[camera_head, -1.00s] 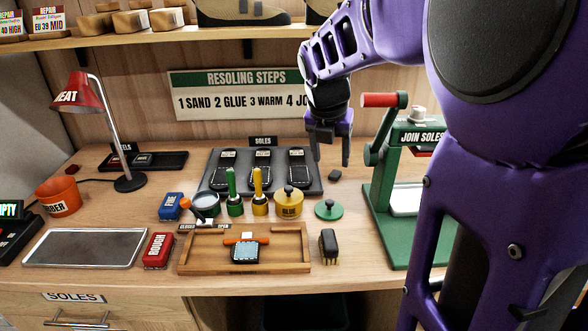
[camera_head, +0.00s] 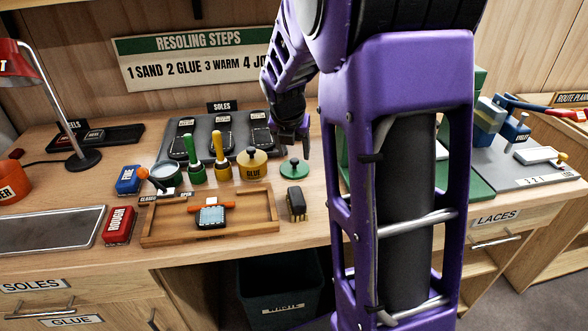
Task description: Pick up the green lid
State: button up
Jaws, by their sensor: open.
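The green lid (camera_head: 294,168) is a small round disc with a knob on top. It lies on the workbench, right of the yellow glue pot (camera_head: 253,166), apart from it. My gripper (camera_head: 291,143) is above and just behind the lid in the picture, fingers pointing down, open and empty. Whether the fingers touch anything is too small to tell. My purple arm comes down in front of the bench on the right and hides part of the green press.
A dark brush (camera_head: 297,204) stands in front of the lid. A wooden tray (camera_head: 160,238) lies front left of it. Green and yellow-handled tools (camera_head: 222,168) stand left of the glue pot. The sole rack (camera_head: 165,146) is behind. The green press (camera_head: 470,180) is right, partly hidden.

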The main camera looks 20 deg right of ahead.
aim_at(295, 165)
jog(key=x, duration=0.3)
jog(key=shift+c, duration=0.4)
jog(key=shift+r, duration=0.1)
grip_shut()
jog(key=shift+r, duration=0.1)
